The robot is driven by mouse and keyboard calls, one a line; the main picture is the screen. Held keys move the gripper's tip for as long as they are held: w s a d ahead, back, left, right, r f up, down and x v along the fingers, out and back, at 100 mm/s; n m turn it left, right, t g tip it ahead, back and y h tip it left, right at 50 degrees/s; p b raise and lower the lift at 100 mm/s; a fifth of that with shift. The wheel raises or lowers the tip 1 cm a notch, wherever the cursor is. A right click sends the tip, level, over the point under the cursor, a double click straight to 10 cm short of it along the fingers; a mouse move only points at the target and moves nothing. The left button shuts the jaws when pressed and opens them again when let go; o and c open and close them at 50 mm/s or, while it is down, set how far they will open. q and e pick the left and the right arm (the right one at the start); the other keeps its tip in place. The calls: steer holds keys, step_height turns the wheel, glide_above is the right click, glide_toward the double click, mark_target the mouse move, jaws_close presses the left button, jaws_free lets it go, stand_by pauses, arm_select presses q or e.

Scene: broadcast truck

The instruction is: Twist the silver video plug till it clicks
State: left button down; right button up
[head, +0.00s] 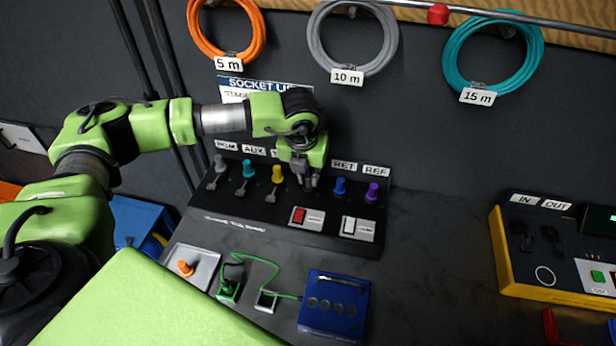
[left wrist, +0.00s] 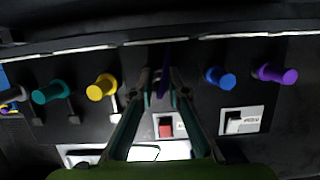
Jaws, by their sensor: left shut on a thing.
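My left gripper (head: 306,182) is at the socket panel (head: 237,205), between the yellow plug (head: 277,174) and the blue plug (head: 340,186). It is shut on a plug in that row, mostly hidden by the fingers, so I cannot tell its colour surely. In the left wrist view the fingertips (left wrist: 160,82) meet at the panel, with the yellow plug left and the blue plug right. A grey plug (head: 220,163) stands at the row's left end, beside a teal plug (head: 248,168). A purple plug (head: 371,193) is at the right end. My right gripper is not in view.
Below the row are a red switch (head: 299,215) and a white switch (head: 348,225). A blue box (head: 335,305) and a green cable (head: 268,262) lie in front. A yellow-edged unit (head: 505,265) stands right. Coiled cables (head: 355,68) hang above. Bare dark surface lies between panel and unit.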

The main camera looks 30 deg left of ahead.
arm_select(q)
steer(key=shift+f+m+h+b, duration=0.1)
steer(key=shift+m+h+b, duration=0.2)
steer(key=shift+m+b, duration=0.5)
steer(key=shift+m, duration=0.3)
steer(key=shift+m, duration=0.7)
steer(key=shift+m+h+b, duration=0.5)
steer(key=shift+m+b, duration=0.1)
steer(key=shift+m, duration=0.4)
steer(key=c, duration=1.9)
jaws_free()
steer(key=shift+m, duration=0.4)
